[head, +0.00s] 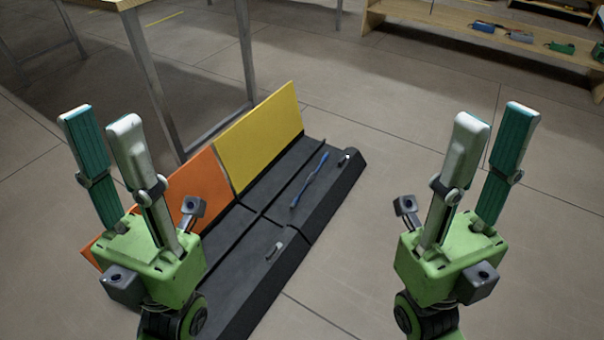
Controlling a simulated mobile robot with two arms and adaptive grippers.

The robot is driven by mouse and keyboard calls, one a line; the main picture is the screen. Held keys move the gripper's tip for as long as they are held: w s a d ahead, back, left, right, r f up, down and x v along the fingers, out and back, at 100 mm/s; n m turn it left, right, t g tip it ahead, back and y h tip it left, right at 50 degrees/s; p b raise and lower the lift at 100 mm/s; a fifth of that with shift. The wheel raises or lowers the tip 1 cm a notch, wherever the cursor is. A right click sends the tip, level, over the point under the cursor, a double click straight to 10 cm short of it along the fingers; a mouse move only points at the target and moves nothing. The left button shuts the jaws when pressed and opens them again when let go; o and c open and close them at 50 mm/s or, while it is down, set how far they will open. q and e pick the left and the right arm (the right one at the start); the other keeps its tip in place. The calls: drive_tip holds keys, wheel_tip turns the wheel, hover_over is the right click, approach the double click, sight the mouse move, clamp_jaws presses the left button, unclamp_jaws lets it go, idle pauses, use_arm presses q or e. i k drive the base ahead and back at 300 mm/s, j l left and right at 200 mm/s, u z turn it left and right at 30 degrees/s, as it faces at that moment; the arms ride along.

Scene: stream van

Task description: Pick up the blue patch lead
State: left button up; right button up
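The blue patch lead (309,181) is a thin blue strip with thicker ends. It lies on the dark grey slotted base (262,215) on the floor, in front of the yellow panel. My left gripper (100,118) points upward, its fingers a little apart with nothing between them, to the left of the base. My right gripper (497,118) also points upward, fingers apart and empty, to the right of the base. Both grippers are well away from the lead, and nothing covers it.
A yellow panel (262,137) and an orange panel (195,185) stand tilted along the base's back edge. A table with metal legs (155,85) stands behind them. A wooden shelf (470,22) with several small items is at the back right. Floor right of the base is clear.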

sight(312, 176)
drive_tip(key=i+l+u, duration=0.15)
drive_tip(key=u, duration=0.35)
drive_tip(key=i+l+u, duration=0.2)
drive_tip(key=u, duration=0.3)
drive_tip(key=i+l, duration=0.15)
drive_tip(key=l, duration=0.2)
drive_tip(key=i+l+u, duration=0.15)
drive_tip(key=l, duration=0.15)
drive_tip(key=i+l, duration=0.15)
drive_tip(key=l, duration=0.2)
drive_tip(key=i+l+u, duration=0.1)
drive_tip(key=l, duration=0.25)
